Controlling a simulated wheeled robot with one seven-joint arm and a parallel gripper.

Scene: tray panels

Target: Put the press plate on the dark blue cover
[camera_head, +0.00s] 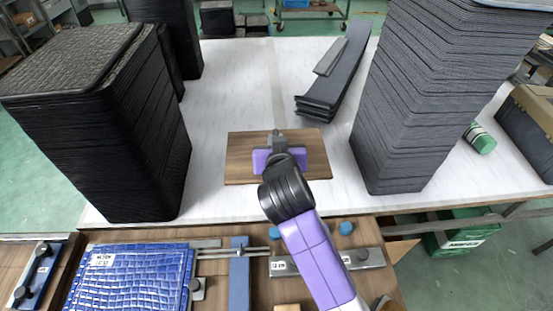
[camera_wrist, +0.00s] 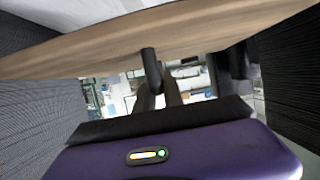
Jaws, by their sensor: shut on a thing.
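The press plate (camera_head: 240,160) is a flat wooden board with a small grey knob handle on top. My gripper (camera_head: 277,145) is shut on that handle, with its fingers partly hidden by my wrist. In the wrist view the plate (camera_wrist: 90,55) crosses the top, its dark handle post (camera_wrist: 151,68) between the fingers of my gripper (camera_wrist: 160,95). The plate shows over the white table; I cannot tell the gap below it. The dark blue cover (camera_head: 130,285) appears to be the blue woven panel at the lower left, its top bare except for a label.
Tall dark stacks stand left (camera_head: 130,130) and right (camera_head: 410,110) of the plate on the white table (camera_head: 230,85). Dark strips (camera_head: 335,80) lie behind it. On the wooden bench are a blue bar (camera_head: 239,280), metal rods and a grey labelled bar (camera_head: 355,258).

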